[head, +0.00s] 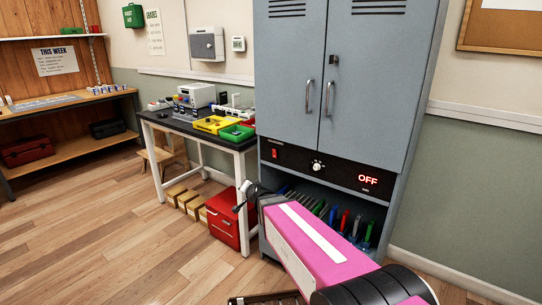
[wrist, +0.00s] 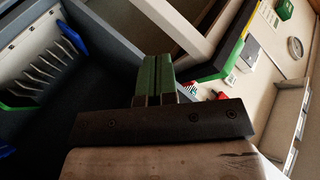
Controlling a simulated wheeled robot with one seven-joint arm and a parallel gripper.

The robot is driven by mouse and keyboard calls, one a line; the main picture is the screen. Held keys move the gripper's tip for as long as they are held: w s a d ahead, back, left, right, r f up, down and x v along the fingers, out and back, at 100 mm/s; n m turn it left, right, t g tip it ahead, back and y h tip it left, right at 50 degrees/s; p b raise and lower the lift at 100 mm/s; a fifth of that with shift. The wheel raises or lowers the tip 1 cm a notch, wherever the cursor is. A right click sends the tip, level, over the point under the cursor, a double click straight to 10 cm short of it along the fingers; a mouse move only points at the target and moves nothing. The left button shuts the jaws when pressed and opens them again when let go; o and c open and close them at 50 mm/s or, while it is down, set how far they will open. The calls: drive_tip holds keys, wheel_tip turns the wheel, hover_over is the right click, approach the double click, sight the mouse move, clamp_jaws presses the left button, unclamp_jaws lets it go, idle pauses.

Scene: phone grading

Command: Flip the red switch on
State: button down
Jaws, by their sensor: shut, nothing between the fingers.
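The red switch (head: 273,153) is a small rocker at the left end of the black control panel (head: 340,178) on the grey cabinet. The panel's display (head: 368,180) reads OFF in red. A white knob (head: 318,166) sits between them. My gripper (head: 240,201) is lower and to the left of the switch in the head view, apart from it, by the cabinet's lower left edge. In the wrist view my gripper (wrist: 157,60) has its fingers together with nothing between them. The switch does not show in the wrist view.
The grey cabinet (head: 290,80) has closed upper doors and an open lower bay with several coloured upright items. Left of it is a black-topped table (head: 168,127) with yellow and green bins. A red box (head: 223,222) stands on the floor below. Open wooden floor (head: 100,230) lies left.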

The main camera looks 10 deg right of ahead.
sight(274, 151)
wheel_tip(274, 151, up, 9)
drive_tip(key=d+m+h, duration=0.2)
drive_tip(key=m+h, duration=1.5)
drive_tip(key=m, duration=0.3)
drive_tip(key=shift+m+t, duration=0.3)
drive_tip(key=shift+m, duration=0.1)
drive_tip(key=shift+w+d+r, duration=0.1)
drive_tip(key=x, duration=1.4)
drive_tip(key=shift+r, duration=0.1)
drive_tip(key=shift+w+d, duration=0.15)
